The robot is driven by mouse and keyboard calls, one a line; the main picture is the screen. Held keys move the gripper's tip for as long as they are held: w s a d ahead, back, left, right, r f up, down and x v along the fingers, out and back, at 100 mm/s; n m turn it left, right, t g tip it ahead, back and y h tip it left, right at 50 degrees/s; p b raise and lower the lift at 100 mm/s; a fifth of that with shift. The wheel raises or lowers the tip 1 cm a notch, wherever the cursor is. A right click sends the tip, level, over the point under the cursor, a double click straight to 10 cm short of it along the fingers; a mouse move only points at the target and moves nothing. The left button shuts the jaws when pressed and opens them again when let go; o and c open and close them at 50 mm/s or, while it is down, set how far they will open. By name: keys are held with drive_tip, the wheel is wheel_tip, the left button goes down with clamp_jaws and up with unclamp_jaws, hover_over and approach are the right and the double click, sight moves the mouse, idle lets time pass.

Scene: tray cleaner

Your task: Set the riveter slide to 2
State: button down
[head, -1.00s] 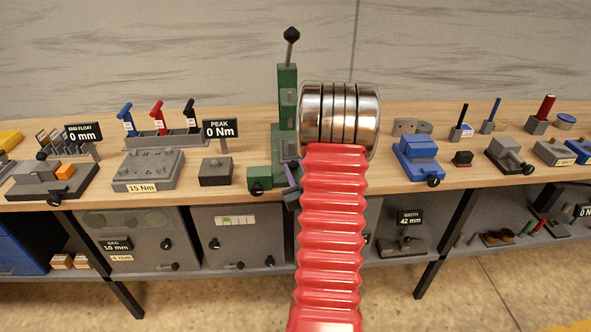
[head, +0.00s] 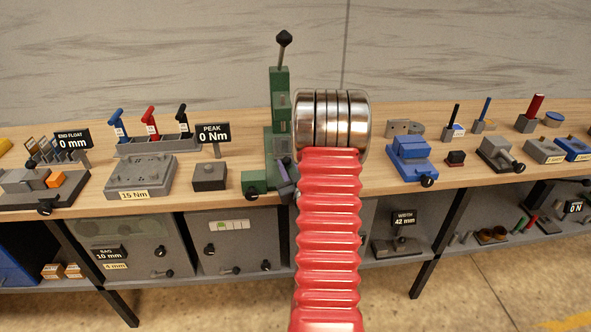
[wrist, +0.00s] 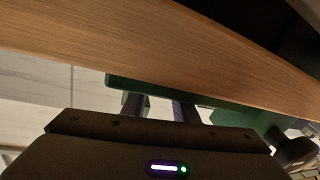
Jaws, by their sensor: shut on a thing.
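The green riveter (head: 280,100) stands upright on the bench in the middle of the head view, with a black-knobbed lever on top and a green foot with a black knob at its lower left. My red ribbed arm with shiny rings covers its right side. My gripper (head: 286,182) shows only as a small dark, purplish piece at the riveter's lower front. In the wrist view my gripper (wrist: 160,108) has both fingers against a green part of the riveter (wrist: 225,113), seemingly its slide. The fingertips and any slide scale are hidden.
The wooden bench (head: 230,203) carries a grey 15 Nm block (head: 140,176) and a dark box (head: 209,177) left of the riveter. A blue fixture (head: 410,158) stands to the right. Grey cabinets are below. The bench edge is close in the wrist view.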

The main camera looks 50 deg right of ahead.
drive_tip(key=shift+w+d+r, duration=0.1)
drive_tip(key=shift+w+d, duration=0.05)
drive_tip(key=c, duration=1.4)
unclamp_jaws()
drive_tip(key=shift+c, duration=0.2)
drive_tip(key=v, duration=1.4)
